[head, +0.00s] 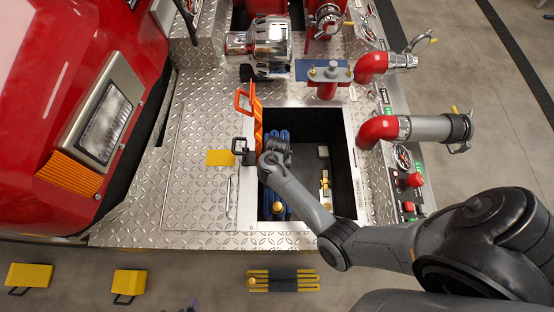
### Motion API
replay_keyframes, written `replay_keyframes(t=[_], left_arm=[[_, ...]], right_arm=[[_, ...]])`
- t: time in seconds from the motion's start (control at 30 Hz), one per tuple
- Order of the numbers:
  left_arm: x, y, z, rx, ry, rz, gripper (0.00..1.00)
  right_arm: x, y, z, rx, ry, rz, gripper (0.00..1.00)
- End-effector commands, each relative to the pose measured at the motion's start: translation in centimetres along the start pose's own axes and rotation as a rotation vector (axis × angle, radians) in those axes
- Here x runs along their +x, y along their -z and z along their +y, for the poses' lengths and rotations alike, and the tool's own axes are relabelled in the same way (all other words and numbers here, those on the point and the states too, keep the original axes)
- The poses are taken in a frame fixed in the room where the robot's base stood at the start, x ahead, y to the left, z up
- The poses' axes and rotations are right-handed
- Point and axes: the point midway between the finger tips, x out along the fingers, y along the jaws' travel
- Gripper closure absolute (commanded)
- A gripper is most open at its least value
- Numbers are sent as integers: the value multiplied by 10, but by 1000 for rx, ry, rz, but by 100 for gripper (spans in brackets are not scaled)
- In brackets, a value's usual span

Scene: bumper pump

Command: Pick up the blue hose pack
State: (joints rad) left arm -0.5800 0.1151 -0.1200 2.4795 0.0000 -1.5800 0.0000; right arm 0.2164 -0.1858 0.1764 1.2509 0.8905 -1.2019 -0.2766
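The blue hose pack (267,197) lies lengthwise in the dark open compartment (309,122) of the diamond-plate bumper. Blue loops show at its far end, and a yellow-brass fitting (278,208) shows at its near end. My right arm comes in from the right and crosses over the compartment. My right gripper (277,150) is over the middle of the hose pack, and the wrist hides part of the pack. The fingers are too hidden to tell whether they are open or touch the hose. My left gripper is not in view.
An orange handled piece (257,118) stands at the compartment's far left edge. Red and chrome pipe fittings (420,129) stick out on the right. A brass-ended piece (325,184) sits on the compartment's right side.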

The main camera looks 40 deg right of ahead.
Motion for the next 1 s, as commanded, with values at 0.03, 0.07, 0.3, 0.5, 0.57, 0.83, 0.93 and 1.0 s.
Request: replay_keyframes(t=[0.03,0.07,0.3,0.5,0.57,0.83,0.93,1.0], left_arm=[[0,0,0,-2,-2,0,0],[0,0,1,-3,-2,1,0],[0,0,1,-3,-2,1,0],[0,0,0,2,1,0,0],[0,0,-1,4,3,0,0],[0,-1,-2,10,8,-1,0],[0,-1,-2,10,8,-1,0],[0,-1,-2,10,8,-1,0]], right_arm=[[0,0,0,0,0,0,76],[0,0,0,0,0,0,80],[0,0,0,0,0,0,100],[0,0,0,-1,0,0,100],[0,0,0,-1,0,0,100],[0,0,0,-1,0,0,100],[0,0,0,-1,0,0,100],[0,0,0,-1,0,0,100]])
